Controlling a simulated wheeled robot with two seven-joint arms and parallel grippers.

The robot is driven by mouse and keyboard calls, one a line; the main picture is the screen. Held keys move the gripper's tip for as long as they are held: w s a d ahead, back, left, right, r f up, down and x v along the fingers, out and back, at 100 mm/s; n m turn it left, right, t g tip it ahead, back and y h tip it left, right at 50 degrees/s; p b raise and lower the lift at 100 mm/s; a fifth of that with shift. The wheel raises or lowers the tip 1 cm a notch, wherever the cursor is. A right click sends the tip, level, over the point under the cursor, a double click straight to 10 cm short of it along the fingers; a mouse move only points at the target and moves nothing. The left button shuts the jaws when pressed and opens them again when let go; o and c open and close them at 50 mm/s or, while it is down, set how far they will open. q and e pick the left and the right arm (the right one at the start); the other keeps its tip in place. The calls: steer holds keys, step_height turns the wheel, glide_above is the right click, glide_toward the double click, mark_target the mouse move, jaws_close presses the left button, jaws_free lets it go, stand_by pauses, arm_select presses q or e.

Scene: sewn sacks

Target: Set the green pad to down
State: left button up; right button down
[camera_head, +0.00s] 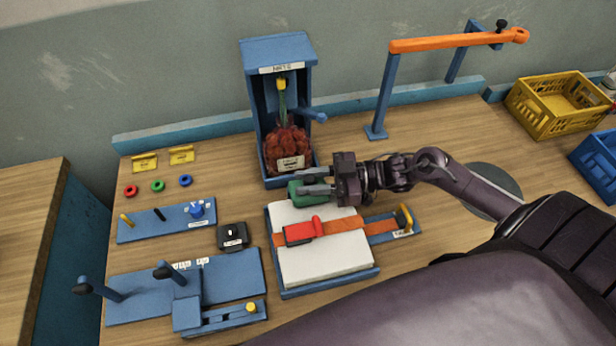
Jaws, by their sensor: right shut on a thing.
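The green pad (308,199) shows as a small dark green block at the far edge of the white stack, in front of the blue booth. My right gripper (313,183) comes in from the right, with its fingers pointing left at the pad. It is shut on the pad. The fingers hide part of the pad, and I cannot tell whether it is raised or pressed down. My left gripper is not in view.
The blue booth (276,47) holding a red mesh sack (287,144) stands behind the gripper. A white stack (322,262) with an orange strap and red buckle (304,231) lies in front. An orange bar (450,40) rises at the back right. Yellow (535,118) and blue crates stand far right.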

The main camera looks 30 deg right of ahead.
mark_target(310, 183)
steer(key=shift+s+a+f+n+b, duration=0.15)
steer(key=shift+s+n, duration=0.1)
steer(key=shift+n, duration=0.25)
steer(key=shift+s+d+f+n+b, duration=0.1)
steer(key=shift+s+f+n+b, duration=0.1)
steer(key=shift+n, duration=0.3)
steer(key=c, duration=1.2)
jaws_free()
steer(key=shift+r, duration=0.15)
step_height(310, 183, up, 20)
steer(key=shift+f+b, duration=0.15)
steer(key=shift+b, duration=0.3)
